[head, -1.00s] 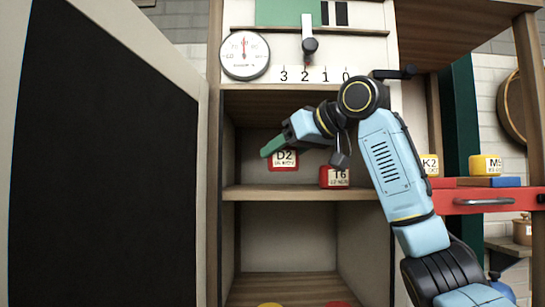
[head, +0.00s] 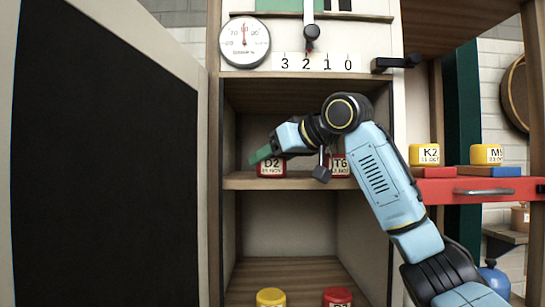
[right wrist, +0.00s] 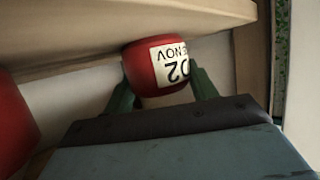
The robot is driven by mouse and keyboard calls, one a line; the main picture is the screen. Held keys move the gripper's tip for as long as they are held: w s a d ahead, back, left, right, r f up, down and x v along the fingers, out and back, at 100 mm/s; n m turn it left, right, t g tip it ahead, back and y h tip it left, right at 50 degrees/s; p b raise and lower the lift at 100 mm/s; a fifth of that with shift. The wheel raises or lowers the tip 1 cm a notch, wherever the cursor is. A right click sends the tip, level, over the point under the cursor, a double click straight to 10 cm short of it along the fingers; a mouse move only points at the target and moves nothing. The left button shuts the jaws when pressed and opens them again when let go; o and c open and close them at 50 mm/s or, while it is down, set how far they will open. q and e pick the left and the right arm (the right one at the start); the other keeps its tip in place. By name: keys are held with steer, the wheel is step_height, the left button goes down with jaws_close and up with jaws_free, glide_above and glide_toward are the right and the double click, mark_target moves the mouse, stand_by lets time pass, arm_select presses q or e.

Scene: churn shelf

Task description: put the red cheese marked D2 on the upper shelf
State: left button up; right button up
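The red cheese marked D2 (head: 271,168) is at the front left of the upper shelf (head: 300,183), upright, with its base at the board. In the right wrist view, which is upside down, the D2 cheese (right wrist: 155,65) sits between the two green fingers of my right gripper (right wrist: 162,92), which appear to press on its sides. In the head view, a green finger of my right gripper (head: 262,154) shows just above the cheese's label. My left gripper is not in view.
A red cheese marked T6 (head: 340,166) stands right of D2, partly behind my arm. Below are a yellow cheese (head: 270,297) and a red one (head: 337,297). K2 (head: 424,154) and another yellow cheese (head: 487,153) stand right. A dark panel (head: 105,160) stands left.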

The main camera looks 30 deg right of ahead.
steer(key=o, duration=0.5)
steer(key=shift+c, duration=0.2)
steer(key=shift+r, duration=0.25)
steer(key=shift+s+d, duration=0.15)
steer(key=shift+s, duration=0.2)
steer(key=b+v, duration=0.3)
steer(key=v, duration=0.8)
steer(key=shift+s+r, duration=0.1)
steer(key=shift+r, duration=0.05)
